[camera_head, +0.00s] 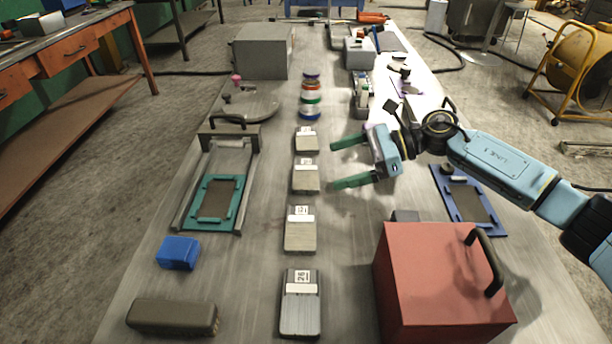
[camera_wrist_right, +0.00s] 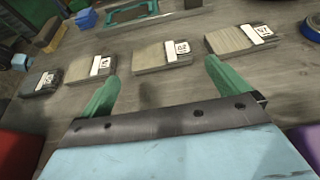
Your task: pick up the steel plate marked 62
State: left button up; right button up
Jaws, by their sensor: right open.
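Several steel plates with white number labels lie flat in a row down the table: the nearest plate (camera_head: 301,318), the second (camera_head: 300,238), the third (camera_head: 306,181) and the farthest (camera_head: 306,146). Their numbers are too small or blurred for me to tell surely which reads 62. My right gripper (camera_head: 334,165) is open and empty, just right of the third plate, fingers pointing left at it. In the wrist view this third plate (camera_wrist_right: 155,58) lies ahead, between the open fingertips (camera_wrist_right: 160,82), not held. My left gripper is not in view.
A red box (camera_head: 435,280) with a black handle stands front right. A stack of coloured rolls (camera_head: 310,100) stands beyond the row. A green-framed fixture (camera_head: 238,205), a blue block (camera_head: 178,253) and a dark olive case (camera_head: 173,317) lie left. Bare tabletop separates the plates.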

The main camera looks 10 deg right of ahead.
aim_at(304, 173)
jog(key=shift+x, duration=3.1)
jog(key=c, duration=1.1)
jog(key=shift+r, duration=0.1)
jog(key=shift+c, duration=0.3)
